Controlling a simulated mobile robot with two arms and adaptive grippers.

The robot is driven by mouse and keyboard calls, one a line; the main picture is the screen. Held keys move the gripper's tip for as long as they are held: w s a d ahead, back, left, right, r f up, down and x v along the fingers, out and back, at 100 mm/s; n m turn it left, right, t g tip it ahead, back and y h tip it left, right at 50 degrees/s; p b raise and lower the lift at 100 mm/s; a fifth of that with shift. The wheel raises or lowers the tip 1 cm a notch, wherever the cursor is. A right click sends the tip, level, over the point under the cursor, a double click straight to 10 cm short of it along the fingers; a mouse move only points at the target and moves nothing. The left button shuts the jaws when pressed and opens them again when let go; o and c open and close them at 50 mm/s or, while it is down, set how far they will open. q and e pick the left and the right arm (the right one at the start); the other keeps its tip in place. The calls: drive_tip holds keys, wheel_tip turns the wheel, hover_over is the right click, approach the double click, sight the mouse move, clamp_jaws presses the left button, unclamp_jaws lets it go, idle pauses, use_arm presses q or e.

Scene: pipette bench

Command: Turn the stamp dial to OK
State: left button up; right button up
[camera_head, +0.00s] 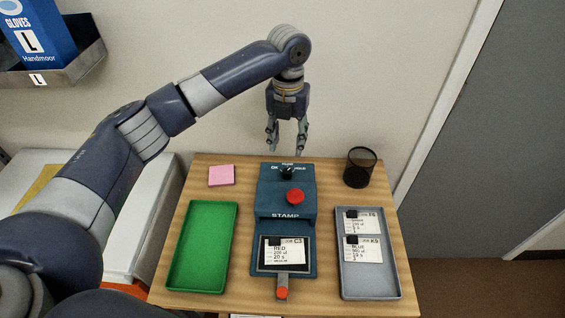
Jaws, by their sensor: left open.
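The blue stamp machine (267,205) stands in the middle of the wooden table, with a red button on top and the word STAMP on its front. Its black stamp dial (287,173) sits at the back of the top, between an OK label at the left and a HOLD label at the right. The dial's exact pointing is too small to tell. A card marked RED (282,251) lies in the machine's front bed. My left gripper (286,150) points down, open and empty, just behind and above the dial, apart from it. My right gripper is not in view.
A green tray (172,283) lies at the left and a grey tray (371,290) with two cards at the right. A pink note pad (221,175) and a black mesh cup (360,168) stand at the back. The wall is close behind the table.

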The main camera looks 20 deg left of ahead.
use_arm(q)
hover_over(287, 171)
wheel_tip(287, 171, down, 4)
drive_tip(key=shift+f+p, duration=0.1)
drive_tip(key=shift+p, duration=0.3)
wheel_tip(287, 171, down, 5)
drive_tip(key=shift+w+f+p, duration=0.1)
drive_tip(key=shift+p, duration=0.25)
drive_tip(key=shift+f, duration=0.45)
drive_tip(key=c, duration=0.9)
clamp_jaws()
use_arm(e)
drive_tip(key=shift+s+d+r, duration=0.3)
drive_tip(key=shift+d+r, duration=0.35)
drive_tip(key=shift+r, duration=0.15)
